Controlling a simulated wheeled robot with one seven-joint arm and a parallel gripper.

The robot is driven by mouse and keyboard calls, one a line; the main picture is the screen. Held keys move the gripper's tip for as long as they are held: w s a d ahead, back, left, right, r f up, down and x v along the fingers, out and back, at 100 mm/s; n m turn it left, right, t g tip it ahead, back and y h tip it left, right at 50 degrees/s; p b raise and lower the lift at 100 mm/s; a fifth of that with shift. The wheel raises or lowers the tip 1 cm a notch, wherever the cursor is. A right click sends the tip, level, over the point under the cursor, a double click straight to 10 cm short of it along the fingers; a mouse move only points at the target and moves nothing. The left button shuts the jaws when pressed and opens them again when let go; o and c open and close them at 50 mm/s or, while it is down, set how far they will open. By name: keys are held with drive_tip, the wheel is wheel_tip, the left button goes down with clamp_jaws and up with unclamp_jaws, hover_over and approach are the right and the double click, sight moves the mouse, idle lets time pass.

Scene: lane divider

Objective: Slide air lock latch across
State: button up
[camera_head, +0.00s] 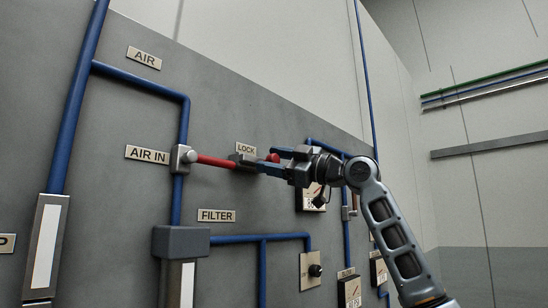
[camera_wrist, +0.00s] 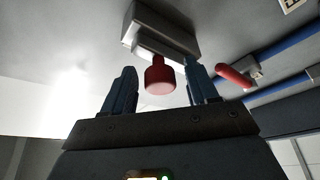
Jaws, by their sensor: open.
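The lock latch (camera_head: 243,159) is a small grey block on the panel under the LOCK plate (camera_head: 245,148). In the wrist view the latch block (camera_wrist: 165,22) carries a short red knob (camera_wrist: 159,76) that points toward me. The red knob also shows in the head view (camera_head: 272,157). My gripper (camera_head: 264,161) is open at the latch, and in the wrist view its two blue fingers (camera_wrist: 162,80) stand on either side of the knob. A gap shows on both sides of the knob; I cannot tell how deep it sits between them.
The red AIR IN lever (camera_head: 215,161) reaches from its valve (camera_head: 183,158) toward the latch, close to my fingers. It also shows at right in the wrist view (camera_wrist: 233,76). Blue pipes (camera_head: 147,79), a filter (camera_head: 181,243) and a gauge (camera_head: 312,197) sit around on the panel.

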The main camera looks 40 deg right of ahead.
drive_tip(key=c, duration=1.1)
drive_tip(key=shift+a, duration=0.15)
